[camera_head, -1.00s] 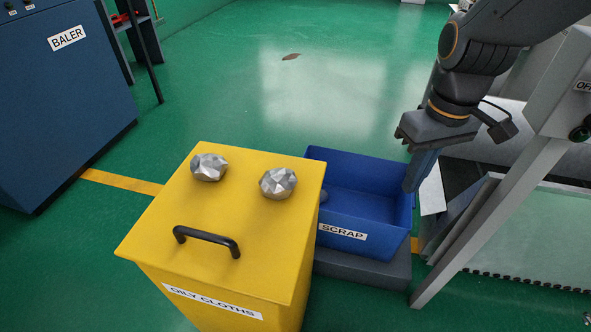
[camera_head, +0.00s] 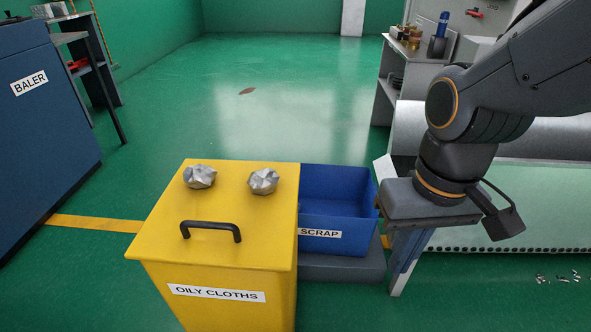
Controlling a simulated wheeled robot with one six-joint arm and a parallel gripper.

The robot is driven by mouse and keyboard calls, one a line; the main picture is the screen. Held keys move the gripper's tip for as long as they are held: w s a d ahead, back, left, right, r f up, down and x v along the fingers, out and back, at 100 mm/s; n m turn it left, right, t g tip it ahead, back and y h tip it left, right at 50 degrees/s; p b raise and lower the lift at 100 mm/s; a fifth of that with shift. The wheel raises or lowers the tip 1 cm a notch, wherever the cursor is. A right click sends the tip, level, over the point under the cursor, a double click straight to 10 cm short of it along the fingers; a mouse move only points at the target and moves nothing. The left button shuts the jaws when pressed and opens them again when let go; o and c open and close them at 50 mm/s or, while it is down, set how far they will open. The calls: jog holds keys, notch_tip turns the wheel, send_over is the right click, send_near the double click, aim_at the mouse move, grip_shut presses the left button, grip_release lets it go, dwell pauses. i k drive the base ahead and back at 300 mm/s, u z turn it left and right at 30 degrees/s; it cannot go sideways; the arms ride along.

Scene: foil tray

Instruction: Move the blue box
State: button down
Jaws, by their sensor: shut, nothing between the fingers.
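The blue box (camera_head: 337,212), labelled SCRAP, stands on a dark grey base (camera_head: 345,266) directly right of the yellow bin. The bin hides its left part, and I see only part of its inside. My gripper (camera_head: 398,288) points down just right of the blue box. Its fingers are shut with nothing between them. In this view I cannot tell whether they touch the box's side, and nothing shows that they hold it.
A blue baler (camera_head: 45,130) stands at left. A bench (camera_head: 398,85) with items stands at back right. Open green floor lies behind.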

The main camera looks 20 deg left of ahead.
aim_at(321, 209)
jog(key=z, duration=1.8)
jog(key=i, duration=1.5)
jog(key=u, duration=4.1)
jog(key=i, duration=0.5)
jog(key=z, duration=0.05)
